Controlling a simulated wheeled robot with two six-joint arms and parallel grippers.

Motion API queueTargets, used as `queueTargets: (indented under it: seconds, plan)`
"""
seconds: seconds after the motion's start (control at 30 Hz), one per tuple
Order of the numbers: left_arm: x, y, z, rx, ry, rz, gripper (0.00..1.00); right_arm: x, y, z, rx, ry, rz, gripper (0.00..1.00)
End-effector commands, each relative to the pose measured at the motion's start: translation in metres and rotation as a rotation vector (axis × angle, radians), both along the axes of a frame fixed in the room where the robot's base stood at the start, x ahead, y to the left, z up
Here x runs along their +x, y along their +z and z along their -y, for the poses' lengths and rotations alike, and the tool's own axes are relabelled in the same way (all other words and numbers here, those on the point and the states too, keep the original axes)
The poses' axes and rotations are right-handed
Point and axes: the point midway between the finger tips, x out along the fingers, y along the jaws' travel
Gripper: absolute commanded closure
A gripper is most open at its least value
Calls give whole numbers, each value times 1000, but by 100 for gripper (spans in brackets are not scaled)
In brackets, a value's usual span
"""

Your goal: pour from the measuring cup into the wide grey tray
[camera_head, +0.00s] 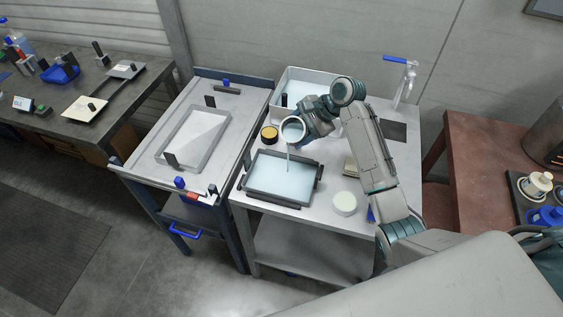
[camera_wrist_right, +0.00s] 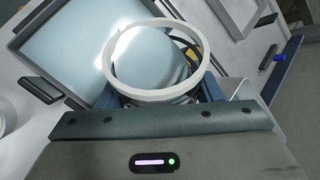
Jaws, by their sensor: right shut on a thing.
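The measuring cup (camera_head: 293,129) is white-rimmed and tilted over the wide grey tray. My right gripper (camera_head: 306,127) is shut on the cup. A thin pale stream runs from the cup's lip down into the tray. The wide grey tray (camera_head: 250,190) lies on the white table and holds a pale blue liquid across its bottom. In the right wrist view the cup's rim (camera_wrist_right: 198,72) shows close up, in front of the tray (camera_wrist_right: 20,48). My left gripper is not in view.
A white basin (camera_head: 318,75) stands behind the cup. A yellow-topped round container (camera_head: 269,133) and a round white tub (camera_head: 344,203) sit near the tray. A faucet with a blue lever (camera_head: 404,80) is at the back right. A second table with a flat grey frame (camera_head: 165,150) adjoins on the left.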

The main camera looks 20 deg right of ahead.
Motion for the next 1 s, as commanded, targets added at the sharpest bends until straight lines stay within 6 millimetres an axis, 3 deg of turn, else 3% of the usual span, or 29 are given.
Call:
queueTargets:
  seconds: [1.0]
  plan:
    - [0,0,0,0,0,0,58,0,-6,0,-132,0,117,68]
